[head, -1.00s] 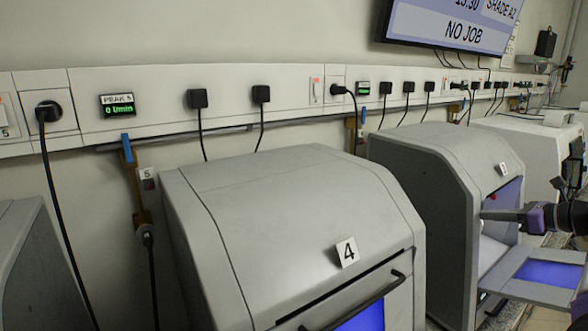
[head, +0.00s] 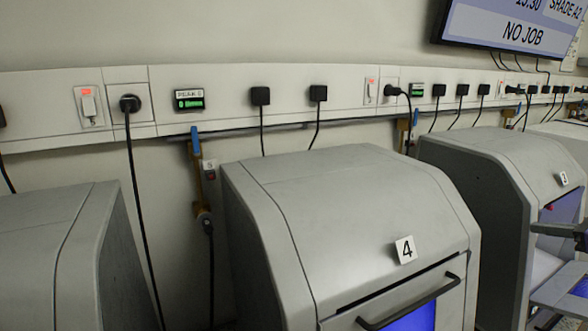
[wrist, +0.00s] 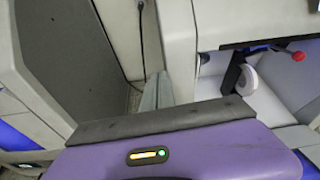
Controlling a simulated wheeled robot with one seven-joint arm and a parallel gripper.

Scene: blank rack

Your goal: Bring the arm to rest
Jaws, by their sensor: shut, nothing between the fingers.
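My gripper (head: 538,228) shows at the right edge of the head view as a dark finger shape in front of the open machine 3 (head: 475,200). In the wrist view its grey fingers (wrist: 157,90) are together and empty, beyond the purple wrist housing (wrist: 190,155). They point to the gap between two grey machine sides. Most of my arm is outside the head view.
Machine 4 (head: 340,210) stands closed, its handle (head: 410,300) jutting forward. Another grey machine (head: 60,250) is at left. Machine 3's lowered door (head: 562,292) sticks out below my gripper. In the wrist view a red knob (wrist: 298,56) and white wheel (wrist: 243,80) show inside a machine.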

